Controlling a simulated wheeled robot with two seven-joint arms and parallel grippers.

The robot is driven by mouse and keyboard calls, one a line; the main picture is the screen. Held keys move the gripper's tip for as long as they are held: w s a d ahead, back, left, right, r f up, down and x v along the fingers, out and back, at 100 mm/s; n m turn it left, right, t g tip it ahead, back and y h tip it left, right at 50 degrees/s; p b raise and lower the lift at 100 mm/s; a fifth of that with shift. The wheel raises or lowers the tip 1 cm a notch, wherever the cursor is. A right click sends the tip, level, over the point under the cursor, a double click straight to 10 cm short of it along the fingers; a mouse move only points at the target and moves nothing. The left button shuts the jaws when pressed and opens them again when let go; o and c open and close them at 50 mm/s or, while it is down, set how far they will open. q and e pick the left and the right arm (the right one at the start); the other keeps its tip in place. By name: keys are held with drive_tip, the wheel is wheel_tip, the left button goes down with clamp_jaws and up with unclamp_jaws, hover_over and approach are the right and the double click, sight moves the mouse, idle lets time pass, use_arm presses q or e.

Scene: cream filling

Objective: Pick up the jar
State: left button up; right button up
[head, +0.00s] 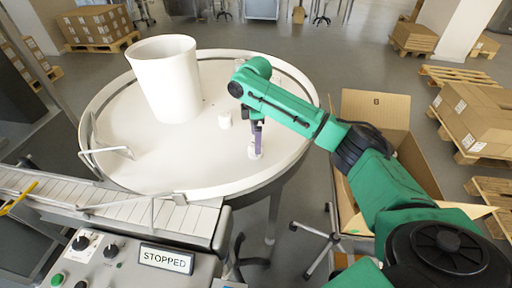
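A small white jar (255,152) stands on the round white turntable (190,180), right of its middle. My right gripper (256,143) points down at this jar from above, with its fingers at or just over the jar's top. I cannot tell whether the fingers are closed on it. My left gripper is not in view.
A large white cylinder (166,85) stands at the turntable's back left. A conveyor (130,208) and a control box with a STOPPED sign (166,259) are in front. An open cardboard box (375,108) is at right. The turntable's front is clear.

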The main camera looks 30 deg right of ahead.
wheel_tip(320, 180, down, 4)
drive_tip(key=shift+s+f+p, duration=0.1)
drive_tip(key=shift+f+p, duration=0.1)
drive_tip(key=shift+p, duration=0.7)
drive_tip(key=shift+f, duration=0.45)
drive_tip(key=c, duration=1.5)
drive_tip(key=shift+r, duration=0.1)
